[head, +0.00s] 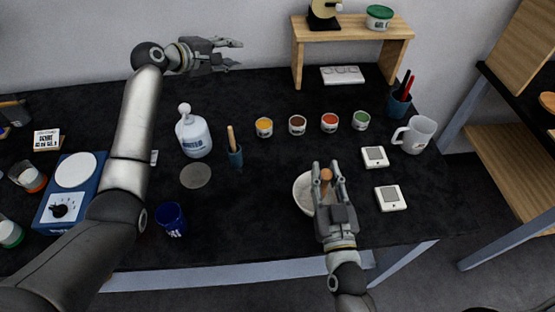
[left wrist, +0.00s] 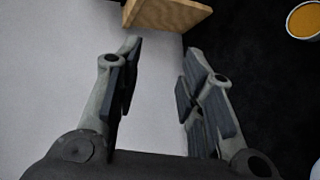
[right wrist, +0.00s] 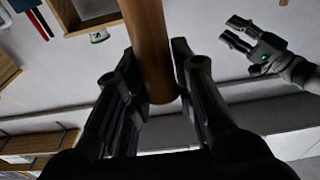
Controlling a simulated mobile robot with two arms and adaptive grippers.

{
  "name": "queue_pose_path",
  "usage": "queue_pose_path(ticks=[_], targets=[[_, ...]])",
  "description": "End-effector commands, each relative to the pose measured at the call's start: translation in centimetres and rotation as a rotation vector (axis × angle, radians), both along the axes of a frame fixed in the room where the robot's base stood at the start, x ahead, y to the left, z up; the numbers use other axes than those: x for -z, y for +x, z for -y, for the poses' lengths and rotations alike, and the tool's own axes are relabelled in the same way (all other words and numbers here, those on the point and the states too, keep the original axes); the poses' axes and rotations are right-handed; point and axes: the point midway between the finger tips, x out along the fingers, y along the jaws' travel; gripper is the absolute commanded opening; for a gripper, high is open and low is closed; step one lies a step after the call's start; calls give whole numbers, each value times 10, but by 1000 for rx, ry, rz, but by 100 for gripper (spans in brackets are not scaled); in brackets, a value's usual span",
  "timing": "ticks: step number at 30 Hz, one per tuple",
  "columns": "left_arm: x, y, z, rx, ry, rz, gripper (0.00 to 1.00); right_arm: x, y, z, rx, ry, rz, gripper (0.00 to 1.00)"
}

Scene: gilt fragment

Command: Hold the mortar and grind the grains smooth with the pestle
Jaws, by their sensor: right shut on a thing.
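The mortar (head: 302,192) is a round pale bowl near the table's front edge, partly hidden by my right gripper. Its contents are too small to make out. My right gripper (head: 327,170) is shut on the wooden pestle (head: 326,176), over the mortar. The brown pestle also stands between the fingers in the right wrist view (right wrist: 148,45). Its lower end is hidden, so I cannot tell whether it touches the bowl. My left gripper (head: 240,54) is open and empty, raised near the back wall, far from the mortar. Its spread fingers show in the left wrist view (left wrist: 163,60).
Several small paint pots (head: 297,125) stand behind the mortar. White square devices (head: 390,198) and a white jug (head: 414,135) are to its right. A wooden shelf (head: 350,31) stands at the back.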

Motion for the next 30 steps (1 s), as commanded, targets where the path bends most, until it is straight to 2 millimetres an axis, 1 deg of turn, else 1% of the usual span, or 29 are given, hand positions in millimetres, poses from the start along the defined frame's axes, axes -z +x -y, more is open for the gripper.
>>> queue_pose_path(ticks=[1, 2, 3, 5, 6, 8, 9, 10, 12, 15, 18, 21, 26, 30], targets=[[7, -19, 23, 75, 27, -51, 36, 0, 0, 0, 0, 0, 1, 0], [11, -31, 36, 118, 45, -85, 36, 0, 0, 0, 0, 0, 1, 0], [19, -48, 51, 176, 69, -131, 36, 0, 0, 0, 0, 0, 1, 0], [30, -76, 71, 261, 114, -202, 36, 0, 0, 0, 0, 0, 1, 0], [38, -95, 83, 315, 147, -250, 36, 0, 0, 0, 0, 0, 1, 0], [49, -124, 97, 395, 200, -322, 36, 0, 0, 0, 0, 0, 1, 0], [57, -144, 104, 445, 240, -369, 36, 0, 0, 0, 0, 0, 1, 0], [62, -159, 108, 480, 269, -405, 36, 0, 0, 0, 0, 0, 1, 0], [74, -191, 114, 554, 340, -481, 36, 0, 0, 0, 0, 0, 1, 0], [87, -229, 116, 638, 432, -572, 36, 0, 0, 0, 0, 0, 1, 0], [95, -256, 113, 695, 508, -638, 36, 0, 0, 0, 0, 0, 1, 0], [100, -272, 111, 729, 556, -679, 36, 0, 0, 0, 0, 0, 1, 0], [108, -283, 111, 746, 582, -703, 36, 0, 0, 0, 0, 0, 1, 0], [125, -288, 118, 746, 581, -703, 36, 0, 0, 0, 0, 0, 1, 0]])
